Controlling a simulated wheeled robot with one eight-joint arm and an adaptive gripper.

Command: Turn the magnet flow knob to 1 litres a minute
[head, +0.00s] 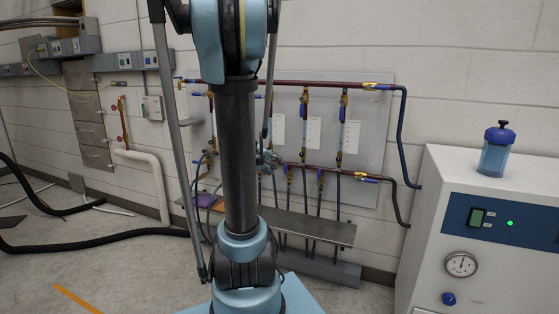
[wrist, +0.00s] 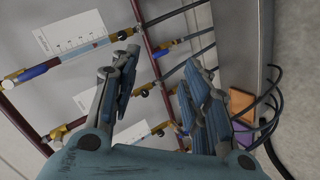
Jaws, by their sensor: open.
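The flow panel (head: 371,150) on the wall carries upright flow tubes with white scale cards (head: 313,133), between an upper and a lower dark red pipe. In the wrist view a scale card (wrist: 70,25) and a brass-and-blue valve (wrist: 30,73) show at left. My gripper (wrist: 161,64) is open and empty, its fingers in front of the lower red pipe (wrist: 148,50). I cannot read which knob is the magnet one. My arm hides part of the panel in the head view.
A grey shelf (head: 325,229) runs below the panel, with hoses hanging down to it. Orange (wrist: 240,101) and purple (wrist: 243,134) boxes lie near the hoses. A white cabinet (head: 433,200) with a gauge stands at right, a blue-lidded jar (head: 495,152) on top.

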